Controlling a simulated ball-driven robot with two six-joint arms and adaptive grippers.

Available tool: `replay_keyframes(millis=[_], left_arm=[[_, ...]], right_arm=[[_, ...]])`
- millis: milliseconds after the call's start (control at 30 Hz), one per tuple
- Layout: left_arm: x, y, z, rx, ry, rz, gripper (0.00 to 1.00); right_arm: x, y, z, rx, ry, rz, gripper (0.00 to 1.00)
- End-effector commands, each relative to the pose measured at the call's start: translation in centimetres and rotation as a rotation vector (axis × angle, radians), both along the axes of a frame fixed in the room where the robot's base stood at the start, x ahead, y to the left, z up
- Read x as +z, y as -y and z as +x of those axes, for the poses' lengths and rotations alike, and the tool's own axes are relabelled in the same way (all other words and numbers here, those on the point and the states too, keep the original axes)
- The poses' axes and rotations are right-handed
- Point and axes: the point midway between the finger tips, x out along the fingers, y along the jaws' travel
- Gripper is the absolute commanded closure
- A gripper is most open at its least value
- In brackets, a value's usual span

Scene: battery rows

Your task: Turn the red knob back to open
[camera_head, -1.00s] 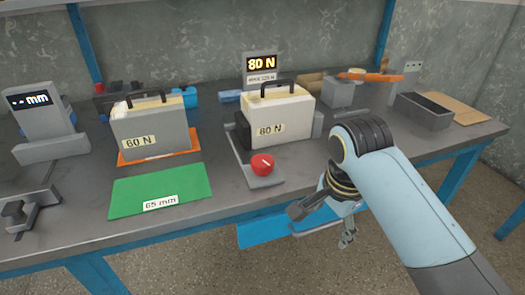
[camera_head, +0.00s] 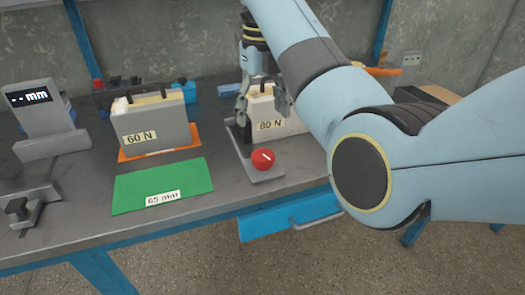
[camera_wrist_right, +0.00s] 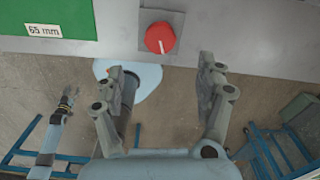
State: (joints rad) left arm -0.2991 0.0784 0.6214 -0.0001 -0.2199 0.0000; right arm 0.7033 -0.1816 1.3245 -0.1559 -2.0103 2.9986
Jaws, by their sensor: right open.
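The red knob (camera_head: 264,159) sits on a grey plate (camera_head: 262,175) at the front edge of the bench, with a short white mark on its top. It also shows in the right wrist view (camera_wrist_right: 160,38), beyond the fingertips and between their lines. My right gripper (camera_head: 262,107) is open and empty, fingers pointing down, held above the knob and apart from it. In the head view its fingers cover part of the 80 N block (camera_head: 283,119). In the right wrist view what looks like my left gripper (camera_wrist_right: 68,93) is small at the left; its jaws are unclear.
A green mat (camera_head: 163,186) marked 65 mm lies left of the knob. The 60 N block (camera_head: 158,124) stands on an orange mat behind it. A grey gauge (camera_head: 40,108) stands at far left. My right arm hides much of the bench's right side. A blue drawer (camera_head: 265,221) hangs below.

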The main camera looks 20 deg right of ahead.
Motion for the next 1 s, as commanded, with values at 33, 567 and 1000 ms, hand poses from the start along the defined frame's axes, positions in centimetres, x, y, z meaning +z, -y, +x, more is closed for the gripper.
replay_keyframes(millis=[33,567,1000], left_arm=[[-0.4,0.0,-0.1,0.0,-0.001,0.0,0.6],[-5.7,-0.1,-1.2,-0.001,-0.02,0.001,0.6],[-5.9,-0.1,-1.2,0.0,-0.021,0.002,0.6]], right_arm=[[-0.5,0.0,0.0,-0.007,-0.004,-0.001,0.28],[-8.7,0.0,-0.1,-0.006,-0.004,0.0,0.28],[-10.7,0.0,0.0,-0.006,0.0,0.0,0.28]])
